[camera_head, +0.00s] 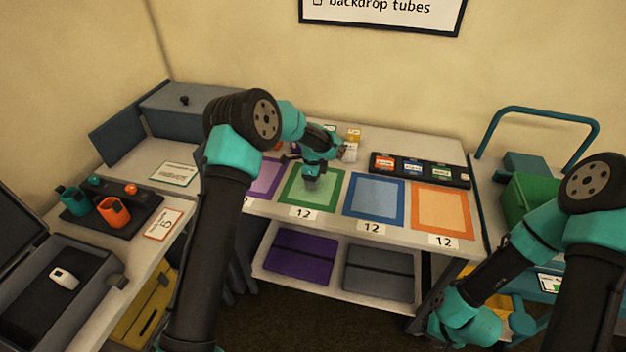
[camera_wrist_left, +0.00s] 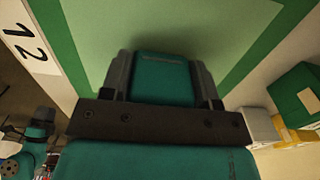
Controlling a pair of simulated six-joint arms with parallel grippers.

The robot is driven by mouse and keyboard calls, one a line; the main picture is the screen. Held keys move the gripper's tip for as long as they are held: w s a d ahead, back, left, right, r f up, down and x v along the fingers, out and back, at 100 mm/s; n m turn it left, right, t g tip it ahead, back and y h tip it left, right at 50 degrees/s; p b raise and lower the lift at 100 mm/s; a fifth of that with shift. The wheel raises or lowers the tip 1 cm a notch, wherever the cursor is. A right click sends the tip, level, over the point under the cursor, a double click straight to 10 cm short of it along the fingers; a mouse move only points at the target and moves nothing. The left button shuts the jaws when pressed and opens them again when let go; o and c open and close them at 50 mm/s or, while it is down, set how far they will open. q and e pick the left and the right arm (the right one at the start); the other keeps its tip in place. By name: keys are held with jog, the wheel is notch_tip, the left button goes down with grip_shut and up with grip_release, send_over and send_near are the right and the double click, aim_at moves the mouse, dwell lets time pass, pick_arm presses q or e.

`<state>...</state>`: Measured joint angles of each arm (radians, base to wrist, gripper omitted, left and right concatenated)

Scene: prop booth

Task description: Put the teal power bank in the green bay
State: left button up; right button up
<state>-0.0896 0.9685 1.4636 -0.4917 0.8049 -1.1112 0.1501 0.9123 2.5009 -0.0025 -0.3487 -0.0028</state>
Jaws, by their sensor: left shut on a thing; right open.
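My left gripper (camera_head: 311,183) points down over the green bay (camera_head: 292,203), a green-bordered panel with a paler green middle. In the left wrist view the gripper (camera_wrist_left: 165,82) is shut on the teal power bank (camera_wrist_left: 161,70), with a grey finger on each side of it. The green border (camera_wrist_left: 84,50) lies behind and around it. A dark shadow lies close to the power bank; I cannot tell whether it touches the bay. My right gripper (camera_head: 440,315) is low at the right, in front of the table; it is open, its fingers hard to make out.
A purple bay (camera_head: 264,180) lies left of the green one; blue (camera_head: 347,208) and orange (camera_head: 415,209) bays lie right. A black rack (camera_head: 455,176) and small boxes (camera_head: 351,138) stand behind. A tray with orange and teal holders (camera_head: 114,211) is at left.

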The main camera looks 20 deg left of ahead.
pick_arm(q)
jog(key=shift+f, duration=0.15)
jog(key=o, duration=1)
notch_tip(320, 180, up, 12)
jog(key=shift+r, duration=0.2)
dwell(0.4)
